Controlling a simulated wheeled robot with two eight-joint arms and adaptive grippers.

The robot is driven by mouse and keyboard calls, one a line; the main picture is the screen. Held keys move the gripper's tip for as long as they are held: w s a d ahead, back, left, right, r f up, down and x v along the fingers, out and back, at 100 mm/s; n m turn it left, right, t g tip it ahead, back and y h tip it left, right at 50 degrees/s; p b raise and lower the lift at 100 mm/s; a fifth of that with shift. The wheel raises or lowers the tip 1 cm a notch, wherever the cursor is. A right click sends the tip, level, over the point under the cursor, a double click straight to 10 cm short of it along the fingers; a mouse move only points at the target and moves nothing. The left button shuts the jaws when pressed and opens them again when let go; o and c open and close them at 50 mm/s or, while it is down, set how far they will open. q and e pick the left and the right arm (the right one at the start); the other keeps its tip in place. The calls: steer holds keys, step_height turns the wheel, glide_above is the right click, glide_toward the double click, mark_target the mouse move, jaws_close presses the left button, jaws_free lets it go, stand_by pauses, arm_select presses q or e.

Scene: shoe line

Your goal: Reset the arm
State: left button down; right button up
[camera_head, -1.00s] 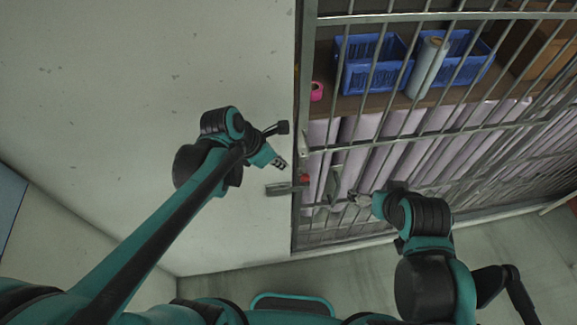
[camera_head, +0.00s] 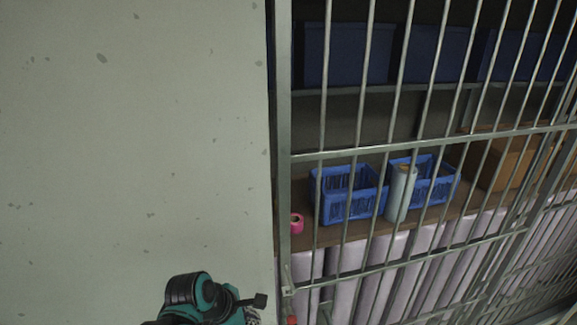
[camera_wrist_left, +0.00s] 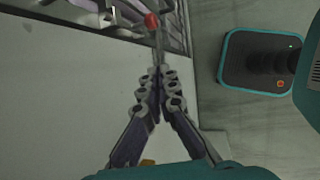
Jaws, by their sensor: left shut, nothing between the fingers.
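My left gripper (camera_wrist_left: 157,78) is shut and empty in the left wrist view, its fingertips touching each other. In the head view only my left wrist shows at the bottom, in front of the pale wall. The gripper's fingers are mostly cut off there. A barred gate (camera_head: 284,140) stands to the right of that wrist. A red-tipped part of its latch (camera_head: 292,320) shows at the bottom edge, and a red knob (camera_wrist_left: 151,20) shows beyond my fingertips in the left wrist view. My right gripper is outside both views.
Behind the bars, blue baskets (camera_head: 345,205), a grey roll (camera_head: 399,195) and a pink roll (camera_head: 296,223) stand on a brown shelf. Pale lilac rolls (camera_head: 345,290) stand below. Dark blue bins (camera_head: 350,52) sit above. The plain wall (camera_head: 130,150) fills the left.

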arm_select(q)
steer(key=s+a+f+m+t+y+b, duration=0.1)
steer(key=s+a+f+m+b, duration=0.1)
steer(key=f+m+b, duration=0.4)
steer(key=s+a+f+m+t+y+b, duration=0.1)
steer(key=s+a+f+m+b, duration=0.1)
steer(key=a+f+m+b, duration=0.2)
steer(key=s+a+f+m+t+y+b, duration=0.1)
steer(key=s+a+f+m+b, duration=0.2)
steer(key=f+m+b, duration=0.7)
steer(key=shift+f+m+y, duration=0.4)
steer(key=shift+f+m, duration=0.2)
steer(key=shift+f, duration=0.25)
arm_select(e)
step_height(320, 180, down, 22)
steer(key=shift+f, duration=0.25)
arm_select(q)
steer(key=shift+s, duration=0.1)
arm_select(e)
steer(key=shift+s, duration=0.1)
